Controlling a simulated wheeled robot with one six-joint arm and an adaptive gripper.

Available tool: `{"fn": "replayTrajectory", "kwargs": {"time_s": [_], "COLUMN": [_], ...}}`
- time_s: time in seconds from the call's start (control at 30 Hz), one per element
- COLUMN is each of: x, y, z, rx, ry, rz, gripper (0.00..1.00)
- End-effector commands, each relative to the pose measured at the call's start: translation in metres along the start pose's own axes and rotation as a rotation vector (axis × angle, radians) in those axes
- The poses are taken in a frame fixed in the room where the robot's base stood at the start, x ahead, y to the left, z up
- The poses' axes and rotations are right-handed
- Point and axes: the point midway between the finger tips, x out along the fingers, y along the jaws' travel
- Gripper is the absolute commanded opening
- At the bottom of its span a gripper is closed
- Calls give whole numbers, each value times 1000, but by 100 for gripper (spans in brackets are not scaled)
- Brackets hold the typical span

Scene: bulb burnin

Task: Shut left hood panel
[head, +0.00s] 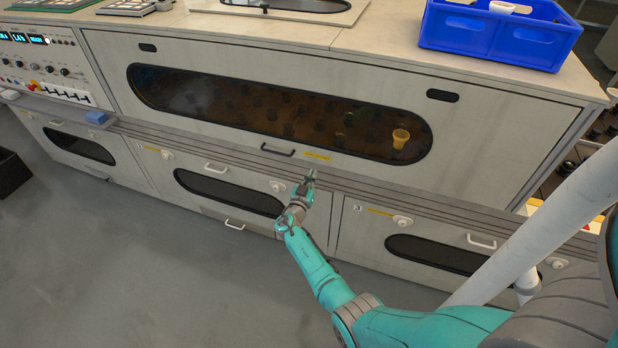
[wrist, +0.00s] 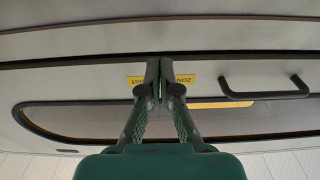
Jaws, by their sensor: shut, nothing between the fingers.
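A wide pale hood panel (head: 470,160) with a long dark rounded window (head: 270,110) covers the front of the bench. It hangs down with its handle (head: 278,150) and a yellow label (head: 316,156) at its lower edge. I cannot tell whether it is fully flush. My gripper (head: 312,174) is shut and empty, in front of the lower edge by the label. In the wrist view, which looks upside down, the fingers (wrist: 160,88) cover the middle of the label (wrist: 185,80). The handle (wrist: 264,88) is to their right. Contact is unclear.
A blue crate (head: 490,42) stands on the bench top at right. A yellow cup-like thing (head: 400,138) shows at the window's right end. Lower doors with handles (head: 482,241) line the base. A control panel (head: 45,65) is at left. The grey floor (head: 150,260) is clear.

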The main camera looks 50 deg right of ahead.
Motion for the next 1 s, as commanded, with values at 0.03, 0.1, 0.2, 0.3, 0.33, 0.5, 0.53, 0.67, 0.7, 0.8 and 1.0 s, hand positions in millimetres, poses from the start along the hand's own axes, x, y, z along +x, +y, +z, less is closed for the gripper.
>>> {"fn": "replayTrajectory", "kwargs": {"time_s": [0.03, 0.1, 0.2, 0.3, 0.33, 0.5, 0.53, 0.67, 0.7, 0.8, 1.0], "x": [1, 1, 2, 2, 2, 1, 0, -7, -10, -21, -33], "y": [0, 0, 0, 0, 0, 0, 0, -1, -2, -3, -4], "z": [0, 0, 0, 0, 0, 0, 0, 0, 0, 0, 10], "rx": [0, 0, 0, 0, 0, 0, 0, -1, 0, 0, -3], "ry": [0, 0, 0, 0, 0, 0, 0, -1, -1, -1, -2], "rz": [0, 0, 0, 0, 0, 0, 0, 0, 0, 0, 3], "gripper": [0, 0, 0, 0, 0, 0, 0, 0, 0, 0, 0]}}
